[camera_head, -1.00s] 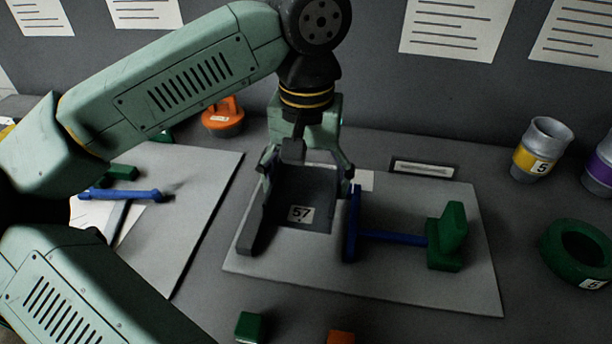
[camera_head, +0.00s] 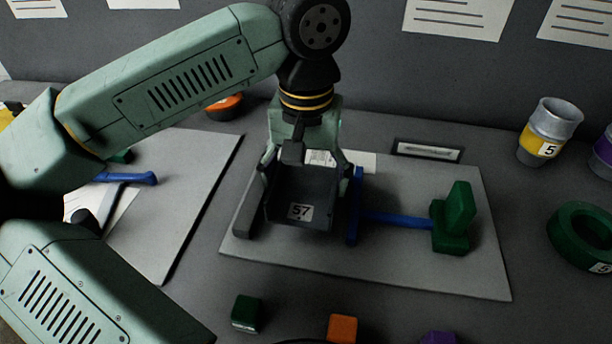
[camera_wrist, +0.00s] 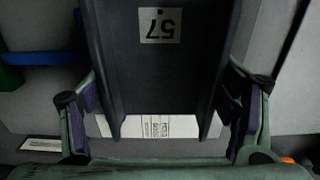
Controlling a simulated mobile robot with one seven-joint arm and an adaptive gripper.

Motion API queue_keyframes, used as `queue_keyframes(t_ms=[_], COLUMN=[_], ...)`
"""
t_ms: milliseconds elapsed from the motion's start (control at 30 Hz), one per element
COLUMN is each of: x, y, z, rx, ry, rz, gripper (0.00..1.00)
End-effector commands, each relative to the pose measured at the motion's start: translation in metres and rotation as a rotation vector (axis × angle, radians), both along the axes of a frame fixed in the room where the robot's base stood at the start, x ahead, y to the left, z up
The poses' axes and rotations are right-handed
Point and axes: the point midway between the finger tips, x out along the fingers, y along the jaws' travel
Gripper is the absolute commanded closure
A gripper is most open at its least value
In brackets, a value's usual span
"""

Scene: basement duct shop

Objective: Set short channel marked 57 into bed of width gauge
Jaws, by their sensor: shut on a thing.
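The short channel marked 57 (camera_head: 292,197) is a dark grey trough with a white number label. My gripper (camera_head: 305,177) is shut on its far end, one finger on each side wall. The wrist view shows the channel (camera_wrist: 165,75) between the fingers. The width gauge has a grey plate (camera_head: 400,268), a grey bar (camera_head: 246,212) on the left, and a blue jaw (camera_head: 354,208) with a rod to a green block (camera_head: 453,222) on the right. The channel is between bar and jaw. Whether it touches the bed is unclear.
A second grey board (camera_head: 190,190) with a blue-handled item lies left. Green (camera_head: 246,312) and orange (camera_head: 342,328) blocks lie in front. A grey-and-yellow cup marked 5 (camera_head: 549,132) and a green ring (camera_head: 582,238) stand right. A wall is behind.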

Motion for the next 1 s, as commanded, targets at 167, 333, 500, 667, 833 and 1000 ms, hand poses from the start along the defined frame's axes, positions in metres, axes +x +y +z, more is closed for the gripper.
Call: queue_keyframes(t_ms=[167,333,500,667,833,1000], x=[0.0,0.0,0.0,0.0,0.0,0.0], y=[0.0,0.0,0.0,0.0,0.0,0.0], z=[-0.001,0.0,0.0,-0.002,-0.007,-0.013], rx=[-0.002,0.0,0.0,0.0,0.0,0.0], ry=[-0.001,-0.001,0.0,0.0,0.0,-0.001], rz=[-0.001,0.0,0.0,0.0,0.0,0.0], gripper=[0.51,0.51,0.51,0.51,0.51,0.51])
